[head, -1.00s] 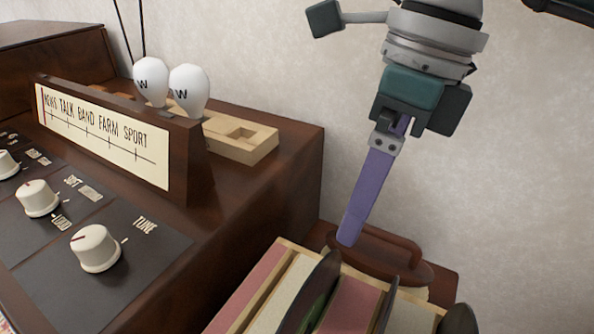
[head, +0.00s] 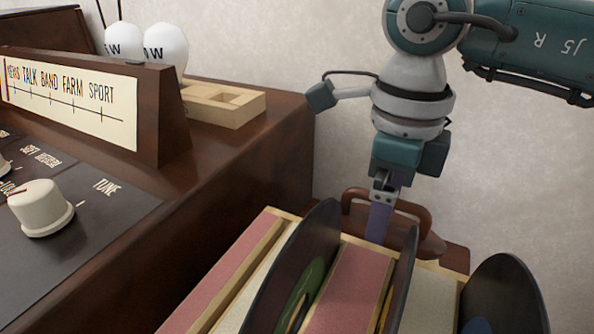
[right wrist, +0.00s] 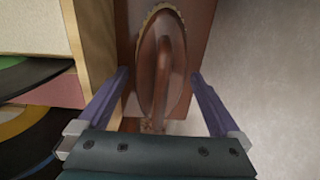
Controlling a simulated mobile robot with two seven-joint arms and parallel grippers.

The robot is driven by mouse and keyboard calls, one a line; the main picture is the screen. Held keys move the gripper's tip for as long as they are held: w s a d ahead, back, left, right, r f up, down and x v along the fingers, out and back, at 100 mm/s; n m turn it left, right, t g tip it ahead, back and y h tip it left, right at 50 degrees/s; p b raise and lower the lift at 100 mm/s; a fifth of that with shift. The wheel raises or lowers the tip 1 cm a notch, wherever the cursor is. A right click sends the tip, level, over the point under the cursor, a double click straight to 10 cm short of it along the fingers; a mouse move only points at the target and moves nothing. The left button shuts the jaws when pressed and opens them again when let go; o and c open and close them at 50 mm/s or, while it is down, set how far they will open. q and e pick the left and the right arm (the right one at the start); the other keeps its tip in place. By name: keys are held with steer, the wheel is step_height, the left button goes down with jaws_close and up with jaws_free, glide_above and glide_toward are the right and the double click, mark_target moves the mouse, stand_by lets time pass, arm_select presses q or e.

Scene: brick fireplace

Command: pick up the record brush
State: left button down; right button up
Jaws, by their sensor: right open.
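The record brush (head: 416,232) is a brown oval with an arched brown handle. It lies on a brown wooden surface behind the record rack, by the wall. In the right wrist view the brush (right wrist: 163,62) lies lengthwise ahead of my right gripper (right wrist: 165,85), between its two purple fingers. The fingers stand open, one on each side, with a gap to the brush. In the head view my right gripper (head: 379,225) points down at the brush, and its lower fingertips are hidden behind the rack and records. My left gripper is not in view.
A rack (head: 237,268) with pink and cream dividers holds several upright records (head: 300,270) in front of the brush. A wooden radio cabinet (head: 235,150) stands at left, with knobs (head: 42,208) and white bulbs. The pale wall (head: 540,190) is close behind.

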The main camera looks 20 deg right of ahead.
steer(key=shift+f, duration=0.15)
steer(key=shift+c, duration=0.2)
steer(key=shift+c, duration=0.7)
steer(key=c, duration=1.1)
step_height(320, 180, up, 20)
steer(key=p, duration=0.7)
steer(key=shift+c, duration=0.2)
